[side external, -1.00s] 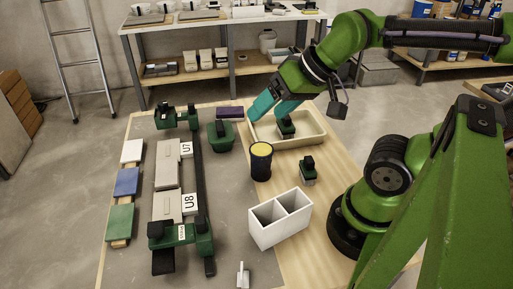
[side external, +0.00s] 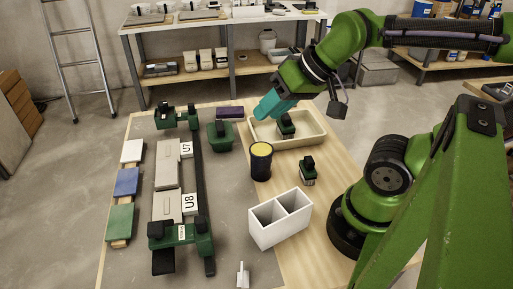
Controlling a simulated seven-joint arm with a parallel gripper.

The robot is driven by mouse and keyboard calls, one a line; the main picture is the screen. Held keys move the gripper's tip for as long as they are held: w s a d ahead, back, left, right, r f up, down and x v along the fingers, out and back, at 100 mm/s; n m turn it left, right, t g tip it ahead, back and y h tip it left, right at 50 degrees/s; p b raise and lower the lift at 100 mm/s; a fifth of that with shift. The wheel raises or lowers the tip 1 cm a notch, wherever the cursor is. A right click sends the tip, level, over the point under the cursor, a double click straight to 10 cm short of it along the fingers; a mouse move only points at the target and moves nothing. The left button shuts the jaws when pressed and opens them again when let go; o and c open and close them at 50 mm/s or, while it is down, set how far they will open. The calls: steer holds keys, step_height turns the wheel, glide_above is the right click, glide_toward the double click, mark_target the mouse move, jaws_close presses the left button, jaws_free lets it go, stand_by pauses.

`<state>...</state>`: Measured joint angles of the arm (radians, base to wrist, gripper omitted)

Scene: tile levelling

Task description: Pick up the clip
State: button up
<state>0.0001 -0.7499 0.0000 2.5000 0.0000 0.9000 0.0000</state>
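A small white upright piece (side external: 243,275), which looks like the clip, stands on the grey surface at the bottom of the picture. My gripper (side external: 266,113) has teal fingers and hangs above the left end of the cream tray, far behind the white piece. The fingers overlap in this view, so I cannot tell whether a gap is between them. I see nothing held in them.
A white two-compartment box (side external: 280,219) stands near the small white piece. A black can with a yellow top (side external: 261,160), a green-and-black tool (side external: 308,172) and a cream tray (side external: 312,141) are on the wood. Grey tiles (side external: 167,174) lie beside a dark rail.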

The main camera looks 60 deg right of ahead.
steer(key=m+g+h, duration=0.1)
steer(key=m+g, duration=0.2)
steer(key=g, duration=0.4)
glide_above(242, 269)
step_height(242, 269, down, 8)
steer(key=r, duration=0.1)
steer(key=m+h, duration=0.1)
steer(key=m, duration=0.3)
steer(key=shift+m, duration=0.3)
step_height(242, 269, down, 11)
steer(key=shift+s, duration=0.1)
steer(key=shift+f, duration=2.95)
steer(key=shift+c, duration=0.4)
